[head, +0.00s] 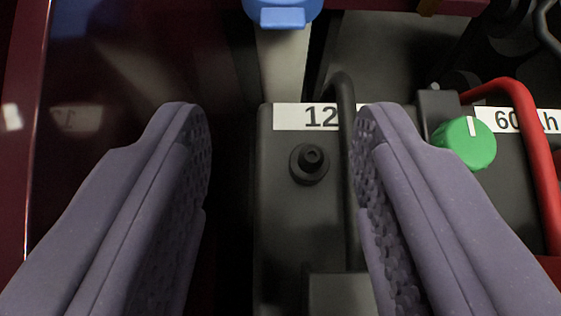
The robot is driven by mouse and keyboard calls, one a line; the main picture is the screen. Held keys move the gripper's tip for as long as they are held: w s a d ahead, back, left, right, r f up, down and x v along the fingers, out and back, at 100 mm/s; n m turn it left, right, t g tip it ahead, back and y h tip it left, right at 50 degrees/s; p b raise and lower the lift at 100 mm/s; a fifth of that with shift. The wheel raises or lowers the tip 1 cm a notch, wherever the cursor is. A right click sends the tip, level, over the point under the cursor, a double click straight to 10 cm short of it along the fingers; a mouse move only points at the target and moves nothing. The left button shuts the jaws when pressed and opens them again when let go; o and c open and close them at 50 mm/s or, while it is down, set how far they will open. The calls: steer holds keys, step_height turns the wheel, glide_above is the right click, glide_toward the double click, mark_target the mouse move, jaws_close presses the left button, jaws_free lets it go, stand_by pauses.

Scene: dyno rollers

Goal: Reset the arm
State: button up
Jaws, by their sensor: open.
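My gripper (278,130) shows in the head view, with its two purple-grey padded fingers wide apart and nothing between them. The left finger is over a dark gap. The right finger covers part of a dark grey box (278,220). The box bears a round black knob or socket (309,163) and a white label reading "12" (305,117), whose right part is hidden behind a black tube and the right finger. I cannot tell how far the fingertips are above the box.
A green knob (465,143) with a white mark stands right of the fingers, beside a "60" label (507,119) and a red bent tube (520,100). A black tube (346,110) runs by the right fingertip. A blue part (283,14) is at the top. A dark red panel (28,130) borders the left.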

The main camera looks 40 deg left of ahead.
steer(key=shift+w, duration=0.1)
stand_by(0.3)
